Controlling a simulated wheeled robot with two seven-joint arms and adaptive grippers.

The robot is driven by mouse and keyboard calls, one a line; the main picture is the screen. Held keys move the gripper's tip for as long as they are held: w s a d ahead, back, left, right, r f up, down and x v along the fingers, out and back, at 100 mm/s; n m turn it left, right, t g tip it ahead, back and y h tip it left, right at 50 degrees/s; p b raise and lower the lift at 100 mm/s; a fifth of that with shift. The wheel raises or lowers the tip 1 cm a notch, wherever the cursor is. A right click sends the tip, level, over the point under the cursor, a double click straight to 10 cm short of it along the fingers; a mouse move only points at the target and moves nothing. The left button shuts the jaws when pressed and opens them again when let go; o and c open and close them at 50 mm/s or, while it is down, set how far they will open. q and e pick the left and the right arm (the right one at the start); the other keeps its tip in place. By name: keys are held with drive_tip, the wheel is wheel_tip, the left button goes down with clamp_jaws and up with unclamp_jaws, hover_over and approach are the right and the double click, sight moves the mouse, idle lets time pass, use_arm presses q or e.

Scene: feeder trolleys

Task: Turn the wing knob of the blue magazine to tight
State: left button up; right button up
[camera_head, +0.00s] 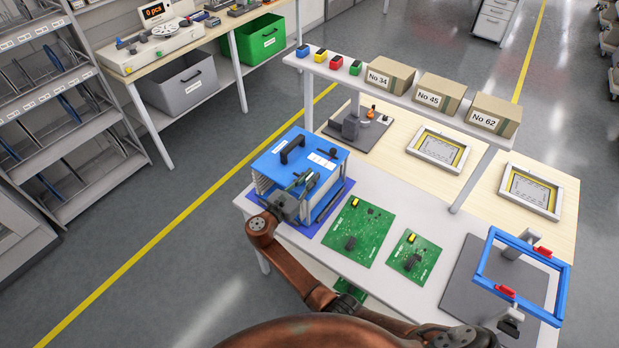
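The blue magazine (273,163) stands upright at the left end of the white table. It has a blue top with a black handle, and its sides look pale and ribbed. My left gripper is not in view.
Two green circuit boards (357,231) lie right of the magazine on the white table (312,253). A blue frame with red clips (479,258) stands at the right end. A raised shelf behind carries boxes (390,75) and small coloured bins. Floor left of the table is clear.

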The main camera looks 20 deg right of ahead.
sight(310, 176)
drive_tip(key=shift+o, duration=0.8)
drive_tip(key=shift+r, duration=0.15)
wheel_tip(310, 176, up, 10)
drive_tip(key=shift+f, duration=0.15)
